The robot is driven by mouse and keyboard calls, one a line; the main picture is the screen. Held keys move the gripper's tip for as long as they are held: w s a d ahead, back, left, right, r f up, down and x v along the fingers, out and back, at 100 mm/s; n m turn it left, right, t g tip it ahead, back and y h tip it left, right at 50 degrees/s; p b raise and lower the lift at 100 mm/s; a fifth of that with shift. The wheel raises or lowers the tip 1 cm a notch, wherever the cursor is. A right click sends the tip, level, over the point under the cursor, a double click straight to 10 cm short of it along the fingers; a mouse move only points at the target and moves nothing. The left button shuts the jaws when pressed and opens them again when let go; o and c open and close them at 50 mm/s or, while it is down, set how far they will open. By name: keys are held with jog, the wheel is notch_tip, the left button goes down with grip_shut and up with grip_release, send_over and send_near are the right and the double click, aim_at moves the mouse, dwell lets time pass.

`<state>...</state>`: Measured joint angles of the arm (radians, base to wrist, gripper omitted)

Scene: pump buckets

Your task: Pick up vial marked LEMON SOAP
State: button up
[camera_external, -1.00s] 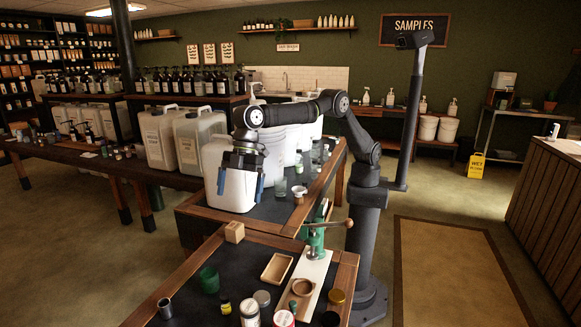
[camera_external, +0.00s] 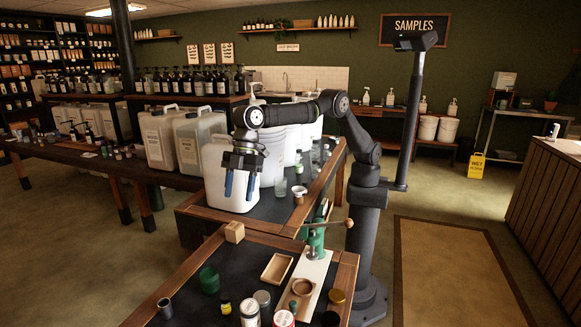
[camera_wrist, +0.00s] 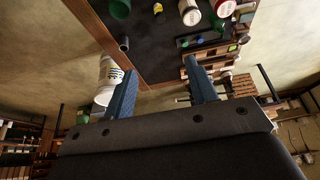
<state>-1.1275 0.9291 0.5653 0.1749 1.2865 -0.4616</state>
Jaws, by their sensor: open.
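No label that I can read says LEMON SOAP. A small dark vial with a yellow band (camera_external: 225,306) stands on the front table, between a green cup (camera_external: 209,280) and a white-labelled jar (camera_external: 249,314). What looks like the same vial shows at the top edge of the wrist view (camera_wrist: 157,8), too small to read. My gripper (camera_external: 239,190) is open and empty, with its blue fingers pointing down. It is well above and behind the vial, in front of a large white container in the external view. Both fingers also show apart in the wrist view (camera_wrist: 161,82).
The front table also holds a metal cup (camera_external: 165,308), a wooden tray (camera_external: 277,268), a wooden block (camera_external: 234,232), several jars and a green lever press (camera_external: 315,240). A large white container (camera_external: 215,165) stands behind my gripper. The dark tabletop left of the tray is mostly bare.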

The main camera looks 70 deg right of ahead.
jog(key=m+t, duration=0.4)
jog(key=m, duration=0.3)
send_near(226, 295)
jog(key=shift+y, duration=0.4)
jog(key=x, duration=0.5)
jog(key=shift+a+f, duration=0.15)
jog(key=shift+f, duration=0.15)
jog(key=shift+d+x, duration=0.2)
jog(key=shift+x, duration=0.7)
jog(key=shift+d+x, duration=0.15)
jog(key=shift+x, duration=1.75)
jog(key=c, duration=1.1)
jog(key=shift+o, duration=0.2)
